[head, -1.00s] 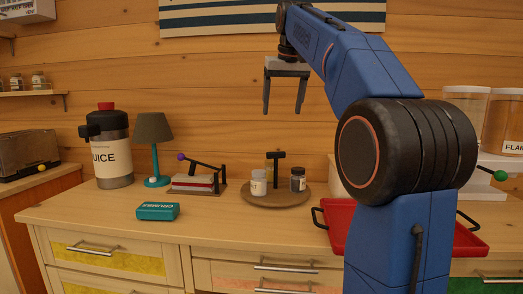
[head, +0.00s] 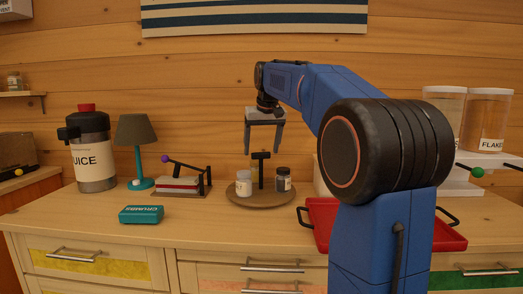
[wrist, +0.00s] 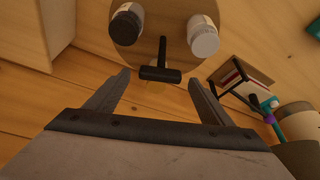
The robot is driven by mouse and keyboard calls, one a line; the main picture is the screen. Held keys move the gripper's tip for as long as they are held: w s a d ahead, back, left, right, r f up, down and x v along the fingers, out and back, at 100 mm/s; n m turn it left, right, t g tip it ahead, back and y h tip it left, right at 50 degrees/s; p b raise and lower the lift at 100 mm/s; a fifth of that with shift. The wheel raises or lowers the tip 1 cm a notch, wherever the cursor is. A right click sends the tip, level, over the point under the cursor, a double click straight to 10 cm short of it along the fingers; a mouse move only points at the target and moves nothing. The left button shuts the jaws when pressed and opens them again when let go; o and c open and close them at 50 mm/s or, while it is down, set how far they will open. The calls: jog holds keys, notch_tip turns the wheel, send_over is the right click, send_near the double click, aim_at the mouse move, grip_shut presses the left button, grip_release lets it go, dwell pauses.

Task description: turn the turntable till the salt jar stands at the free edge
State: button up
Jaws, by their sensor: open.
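The round wooden turntable (head: 262,203) stands on the counter with an upright black T-shaped handle (head: 261,156). A white jar (head: 243,185) stands at its left and a dark jar (head: 283,180) at its right; their labels are too small to read, so I cannot confirm which is salt. The wrist view shows the white jar (wrist: 203,37), the dark jar (wrist: 126,24) and the handle (wrist: 161,73).
A red tray (head: 320,233) lies right of the turntable, partly behind my arm. A lever press (head: 183,186), a teal box (head: 141,214), a lamp (head: 136,135) and a juice jug (head: 92,155) stand to the left. The counter in front of the turntable is clear.

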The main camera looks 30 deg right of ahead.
jog(key=shift+w+d+f, duration=0.1)
jog(key=shift+w+f, duration=0.1)
jog(key=shift+f, duration=0.35)
jog(key=c, duration=1.5)
jog(key=shift+n, duration=0.5)
jog(key=shift+d+n+y, duration=0.15)
jog(key=shift+n+y, duration=0.65)
jog(key=shift+n, duration=0.6)
jog(key=shift+d+n+y, duration=0.1)
jog(key=shift+n+y, duration=0.5)
jog(key=shift+n, duration=1.6)
